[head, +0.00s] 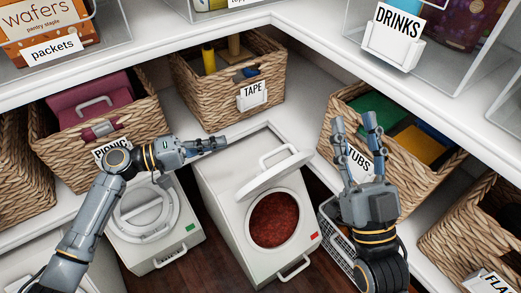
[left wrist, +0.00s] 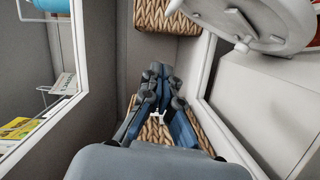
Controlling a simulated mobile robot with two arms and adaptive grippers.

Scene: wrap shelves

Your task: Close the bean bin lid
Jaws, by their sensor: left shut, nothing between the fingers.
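The bean bin (head: 222,205) is a white tilted bin with dark red beans (head: 275,219) showing in its round opening. Its lid (head: 272,178) is hinged up and stands open behind the opening, with a pale handle on it. My left gripper (head: 222,143) is shut and empty, above the back left of the bin, to the left of the raised lid and apart from it. In the left wrist view its closed fingers (left wrist: 155,88) are at the middle and the lid (left wrist: 240,22) is at the upper right. My right gripper (head: 357,128) is open and empty, in front of the TUBS basket.
A second white bin (head: 155,245) with a closed round lid stands to the left, below my left arm. Wicker baskets labelled PICNIC (head: 62,155), TAPE (head: 200,100) and TUBS (head: 335,110) line the shelf. An upper white shelf (head: 290,20) overhangs them. A wire basket (head: 333,235) is beside my right arm.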

